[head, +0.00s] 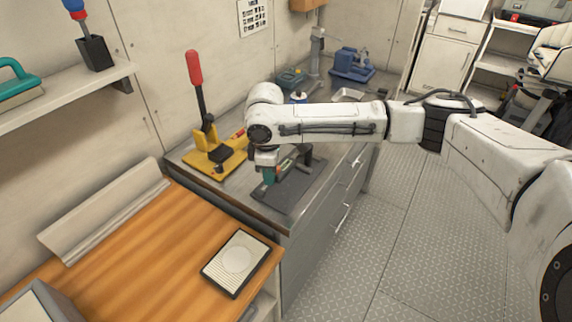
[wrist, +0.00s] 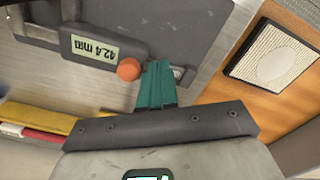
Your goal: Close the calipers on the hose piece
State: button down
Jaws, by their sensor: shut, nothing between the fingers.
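The calipers (wrist: 92,45) lie on a dark grey mat (wrist: 150,25), their display reading 42.4 mm upside down in the wrist view. A round orange knob (wrist: 129,69) shows at the edge of the display housing. My gripper (wrist: 159,68) has teal fingers, shut and empty, with their tips just right of the knob; I cannot tell whether they touch it. In the head view my gripper (head: 268,178) points down over the mat, and the arm partly hides the calipers. I cannot clearly make out the hose piece; a dark shape is cut off at the wrist view's upper left.
A yellow press with a red-handled lever (head: 215,152) stands left of the mat on the grey bench. A wooden worktop (head: 150,255) with a framed pale panel (head: 236,262) is in front. A blue vise-like tool (head: 352,65) is at the back.

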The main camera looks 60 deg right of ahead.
jog(key=shift+d, duration=1.25)
dwell(0.5)
jog(key=shift+a, duration=0.1)
dwell(0.5)
jog(key=shift+a+p, duration=0.65)
jog(key=shift+a, duration=0.3)
notch_tip(320, 180, up, 8)
jog(key=p, duration=0.7)
